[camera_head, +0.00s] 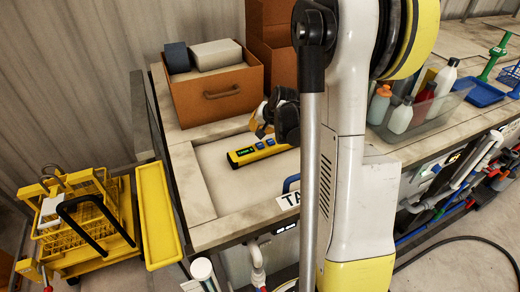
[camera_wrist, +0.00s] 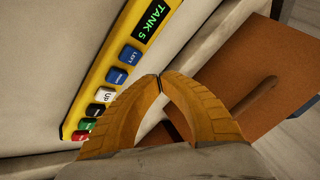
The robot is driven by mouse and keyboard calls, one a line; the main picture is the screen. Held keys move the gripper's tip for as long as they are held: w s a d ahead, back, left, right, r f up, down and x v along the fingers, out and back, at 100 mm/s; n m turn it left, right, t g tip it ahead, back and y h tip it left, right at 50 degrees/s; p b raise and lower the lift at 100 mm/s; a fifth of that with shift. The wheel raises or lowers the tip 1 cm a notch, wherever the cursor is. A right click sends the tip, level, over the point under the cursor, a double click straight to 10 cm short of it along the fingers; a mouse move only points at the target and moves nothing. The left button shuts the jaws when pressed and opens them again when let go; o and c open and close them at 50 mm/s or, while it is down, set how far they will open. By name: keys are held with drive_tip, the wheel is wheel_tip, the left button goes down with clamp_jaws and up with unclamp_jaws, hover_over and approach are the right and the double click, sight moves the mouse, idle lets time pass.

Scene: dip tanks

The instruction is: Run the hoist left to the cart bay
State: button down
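A yellow hoist pendant (camera_head: 260,151) lies on the pale top of the bench. In the wrist view, the pendant (camera_wrist: 112,62) has a dark display reading TANK 5 in green. Below the display is a row of coloured buttons: two blue, a white one marked UP, then black, green and red ones. The blue button (camera_wrist: 130,55) nearest the display has a label too small to read surely. My gripper (camera_wrist: 160,82) has its yellow fingertips together, nothing between them, close beside the blue buttons; contact cannot be told. In the head view my gripper (camera_head: 262,128) is just above the pendant.
A yellow cart (camera_head: 80,255) with a wire basket (camera_head: 80,220) stands left of the bench, with a yellow tray (camera_head: 157,215) between. A brown drawer box (camera_head: 215,98) is behind the pendant. Bottles in a clear bin (camera_head: 440,108) stand right of my arm.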

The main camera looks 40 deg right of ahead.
sight(258, 143)
drive_tip(key=shift+f+b, duration=1.2)
drive_tip(key=shift+f, duration=0.6)
drive_tip(key=shift+f+b, duration=0.4)
drive_tip(key=shift+b, duration=0.1)
